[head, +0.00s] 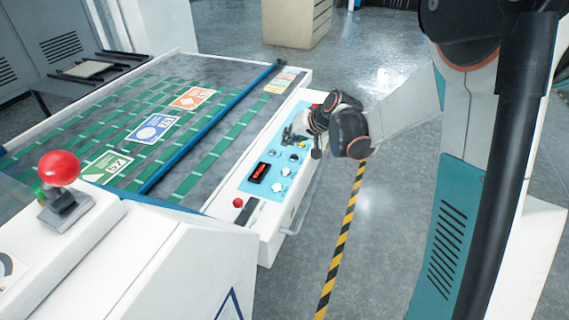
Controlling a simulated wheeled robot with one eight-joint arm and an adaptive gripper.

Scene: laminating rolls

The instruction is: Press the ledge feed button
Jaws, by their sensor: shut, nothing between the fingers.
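The ledge (247,219) is a white strip along the right side of the machine bed, with a light blue control panel (262,187) on it. The panel carries several small round controls, among them a white one (277,187) and another white one (284,171). I cannot read labels, so I cannot tell which is the feed button. A red button (238,202) sits at the near end of the ledge. My gripper (289,136) is shut and empty, low over the far half of the panel. It hides part of the panel there; contact cannot be told.
The bed (225,80) carries green strips, coloured cards and a blue bar (210,128). A red knob (59,168) stands on the near white housing. Open floor with a striped line (341,235) lies right.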

